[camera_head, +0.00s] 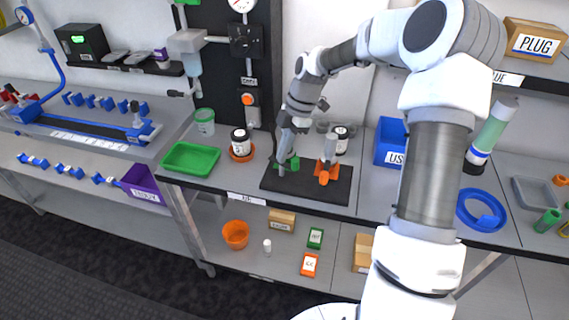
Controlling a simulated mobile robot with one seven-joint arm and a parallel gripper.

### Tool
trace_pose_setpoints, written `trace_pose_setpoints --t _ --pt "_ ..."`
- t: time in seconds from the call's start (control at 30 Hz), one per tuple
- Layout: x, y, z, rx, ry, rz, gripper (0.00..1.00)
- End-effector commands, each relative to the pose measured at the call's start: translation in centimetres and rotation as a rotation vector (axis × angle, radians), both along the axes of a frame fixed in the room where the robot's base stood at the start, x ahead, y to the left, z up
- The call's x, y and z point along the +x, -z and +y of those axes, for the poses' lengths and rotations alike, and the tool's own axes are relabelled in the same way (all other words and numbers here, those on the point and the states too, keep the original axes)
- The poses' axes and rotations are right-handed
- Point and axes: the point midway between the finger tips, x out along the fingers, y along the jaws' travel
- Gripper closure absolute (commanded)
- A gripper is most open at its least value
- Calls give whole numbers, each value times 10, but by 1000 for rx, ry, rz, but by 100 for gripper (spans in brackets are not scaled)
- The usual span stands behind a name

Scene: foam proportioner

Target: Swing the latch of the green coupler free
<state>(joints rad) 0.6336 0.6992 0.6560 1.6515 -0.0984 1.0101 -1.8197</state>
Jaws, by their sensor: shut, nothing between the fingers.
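The green coupler (294,163) stands on the black mat (322,196) on the middle bench, towards the mat's left side. My arm reaches in from the right and my gripper (281,170) points down at the coupler. Its fingers are shut and empty, at the coupler's left side. The gripper hides part of the coupler. The latch is too small and covered to make out, and I cannot tell whether the fingers touch it. An orange coupler (325,172) with a grey upper part stands to the right on the same mat.
A green tray (190,158) and a white jar in an orange dish (241,146) stand left of the mat. Another white jar (341,138) stands behind it. A blue bin (390,142) and a blue ring (481,211) are to the right. The mat's front strip is clear.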

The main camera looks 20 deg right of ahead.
Motion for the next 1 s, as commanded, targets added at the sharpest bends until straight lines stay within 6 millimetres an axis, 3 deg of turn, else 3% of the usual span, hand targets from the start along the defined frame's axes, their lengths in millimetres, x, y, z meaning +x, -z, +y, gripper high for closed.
trace_pose_setpoints --t 0.1,0.3,0.87,1.0 --pt "3 -24 -8 0 0 -2 100" --pt "5 -47 -16 0 0 -1 100" --pt "5 -52 -17 1 -2 2 100" --pt "0 -56 -9 -31 -6 2 100"
